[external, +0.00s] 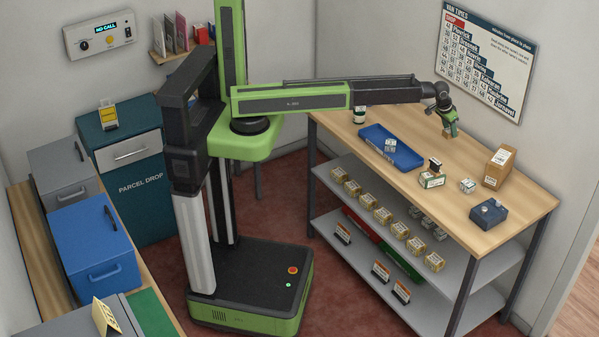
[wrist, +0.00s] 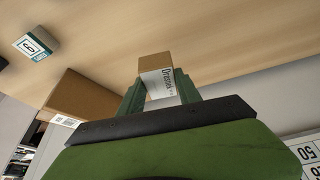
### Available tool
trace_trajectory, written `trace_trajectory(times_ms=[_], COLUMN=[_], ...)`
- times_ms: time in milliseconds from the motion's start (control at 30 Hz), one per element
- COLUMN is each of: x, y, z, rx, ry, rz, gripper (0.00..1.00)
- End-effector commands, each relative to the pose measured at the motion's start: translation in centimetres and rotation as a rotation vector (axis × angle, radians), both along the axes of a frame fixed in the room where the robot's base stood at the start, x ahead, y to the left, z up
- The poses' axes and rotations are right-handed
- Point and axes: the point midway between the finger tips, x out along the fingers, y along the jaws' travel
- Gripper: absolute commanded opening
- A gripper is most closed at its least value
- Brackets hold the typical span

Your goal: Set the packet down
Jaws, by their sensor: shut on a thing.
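My gripper (external: 450,124) is at the end of the outstretched arm, over the back part of the wooden counter (external: 470,208). It is shut on a small brown cardboard packet (wrist: 156,66) with a white printed label. In the wrist view the packet sits between the two green fingers (wrist: 159,90). In the external view the packet is small and partly covered by the fingers. I cannot tell whether its underside touches the counter.
A blue tray (external: 372,133) holding a small box stands left of my gripper.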

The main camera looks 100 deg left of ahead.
Motion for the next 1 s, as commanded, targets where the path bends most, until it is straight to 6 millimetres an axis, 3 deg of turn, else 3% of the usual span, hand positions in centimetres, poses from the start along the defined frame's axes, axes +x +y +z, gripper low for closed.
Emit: trace_trajectory(times_ms=[233,367,467,667,900,1000], x=[0.2,1.0,1.8,2.5,1.1,0.1], y=[-0.7,-4.3,-9.2,-21.1,-35.5,-40.0], z=[-0.1,-0.1,-0.1,-0.1,0.0,0.1], rx=[-0.001,-0.005,-0.011,-0.016,-0.009,-0.004], ry=[0.001,0.005,0.012,0.019,0.016,0.010], rz=[0.000,0.003,0.010,0.039,0.081,0.098], gripper=[0.00,0.00,0.00,0.00,0.00,0.00])
